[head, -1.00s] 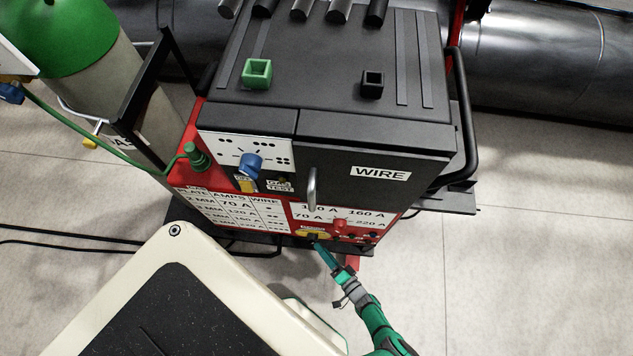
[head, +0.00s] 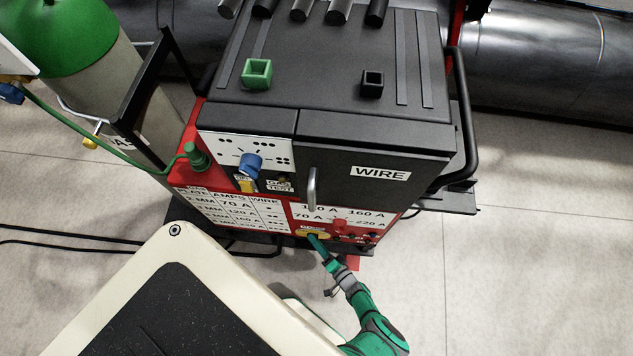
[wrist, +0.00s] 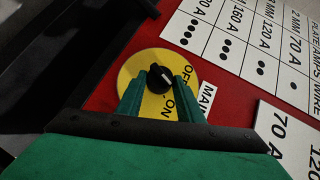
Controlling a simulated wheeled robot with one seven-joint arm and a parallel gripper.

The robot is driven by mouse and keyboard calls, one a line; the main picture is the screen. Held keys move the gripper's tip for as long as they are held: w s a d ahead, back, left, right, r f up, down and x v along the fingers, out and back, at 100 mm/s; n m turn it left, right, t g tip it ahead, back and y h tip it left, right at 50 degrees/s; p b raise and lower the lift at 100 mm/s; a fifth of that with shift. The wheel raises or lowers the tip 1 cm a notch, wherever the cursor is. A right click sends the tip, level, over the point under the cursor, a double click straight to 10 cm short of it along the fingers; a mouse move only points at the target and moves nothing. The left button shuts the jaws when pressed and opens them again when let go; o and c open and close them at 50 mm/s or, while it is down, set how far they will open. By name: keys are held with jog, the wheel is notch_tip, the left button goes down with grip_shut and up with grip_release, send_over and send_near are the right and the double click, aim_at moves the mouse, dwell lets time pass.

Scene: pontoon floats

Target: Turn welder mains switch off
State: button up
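The mains switch is a black knob (wrist: 158,77) on a round yellow plate (wrist: 135,72) marked OFF and ON. A pale mark shows on the knob's right side; I cannot tell exactly which word it points to. In the head view the yellow plate (head: 324,233) sits low on the red front of the welder (head: 262,205), partly hidden by my gripper. My gripper (wrist: 160,84) is open, with one green finger on each side of the knob and small gaps showing. In the head view my gripper (head: 314,240) is at the plate.
A silver handle (head: 311,190) stands out above the switch. A red knob (head: 340,225) and small dark controls lie to its right. A blue knob (head: 251,164) is higher on the left. A green-topped gas cylinder (head: 62,40) stands at left. The floor at right is clear.

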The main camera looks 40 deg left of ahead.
jog(key=shift+r+n+h, duration=0.1)
jog(key=shift+n+h, duration=0.2)
jog(key=shift+h, duration=0.1)
jog(key=n+h, duration=0.1)
jog(key=h, duration=0.1)
jog(key=n+t+h, duration=0.1)
jog(key=shift+s+a+r+n+h, duration=0.15)
jog(key=shift+a+r+n+h, duration=0.15)
jog(key=shift+r+h, duration=0.1)
jog(key=shift+s+a+r+n+t+h, duration=0.15)
jog(key=shift+n+t+h, duration=0.25)
jog(key=shift+h, duration=0.3)
jog(key=shift+w+a+n+t+h, duration=0.1)
jog(key=shift+n+t+h, duration=0.2)
jog(key=shift+n+h, duration=0.3)
jog(key=shift+s+h, duration=0.1)
jog(key=shift+h, duration=0.3)
jog(key=shift+s+a+n+t+h, duration=0.2)
jog(key=shift+a+n+t+h, duration=0.1)
jog(key=shift+n+t+h, duration=0.55)
jog(key=o, duration=1.1)
jog(key=shift+c, duration=0.2)
